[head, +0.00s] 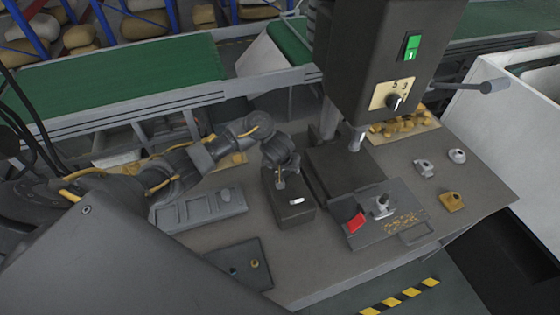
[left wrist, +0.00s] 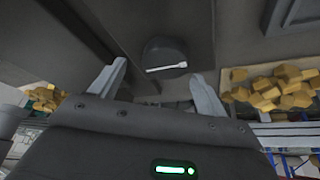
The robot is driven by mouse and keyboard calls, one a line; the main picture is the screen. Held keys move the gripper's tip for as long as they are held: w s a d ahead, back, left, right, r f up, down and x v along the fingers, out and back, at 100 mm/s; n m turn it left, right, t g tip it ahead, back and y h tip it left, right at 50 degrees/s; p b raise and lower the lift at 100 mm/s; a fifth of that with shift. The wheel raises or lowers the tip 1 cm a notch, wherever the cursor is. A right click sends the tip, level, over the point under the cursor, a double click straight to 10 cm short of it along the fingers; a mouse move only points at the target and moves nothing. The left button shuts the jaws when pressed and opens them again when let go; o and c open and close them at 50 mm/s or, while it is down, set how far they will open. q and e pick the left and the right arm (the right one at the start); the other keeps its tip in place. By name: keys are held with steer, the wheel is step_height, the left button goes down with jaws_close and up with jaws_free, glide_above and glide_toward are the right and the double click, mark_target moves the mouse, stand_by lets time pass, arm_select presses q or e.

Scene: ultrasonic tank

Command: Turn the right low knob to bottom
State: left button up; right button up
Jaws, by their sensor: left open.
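In the left wrist view a dark round knob (left wrist: 165,50) with a white pointer line lying nearly level is between and beyond my left fingertips. My left gripper (left wrist: 158,78) is open, and its fingers are clear of the knob's sides. In the head view my left gripper (head: 281,182) is over a small dark box (head: 290,208) with a short white mark on it. I cannot tell for sure whether that mark is the pointer. Another dark knob (head: 395,102) sits on a yellow numbered plate on the upright machine, away from my gripper. My right gripper is not in view.
The machine head (head: 375,50) with a green switch (head: 411,47) stands right of my left gripper. A flat fixture with a red part (head: 356,222) lies below it. A grey tray (head: 168,221) is left of the box. Small metal parts (head: 424,168) lie at right.

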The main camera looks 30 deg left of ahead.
arm_select(q)
steer(key=shift+s+a+r, duration=0.15)
steer(key=shift+r, duration=0.25)
steer(key=shift+d+r, duration=0.3)
steer(key=shift+r, duration=0.55)
steer(key=shift+s+a+r, duration=0.1)
steer(key=shift+s+r, duration=0.35)
steer(key=v, duration=0.5)
steer(key=shift+s+r, duration=0.15)
steer(key=shift+s, duration=0.15)
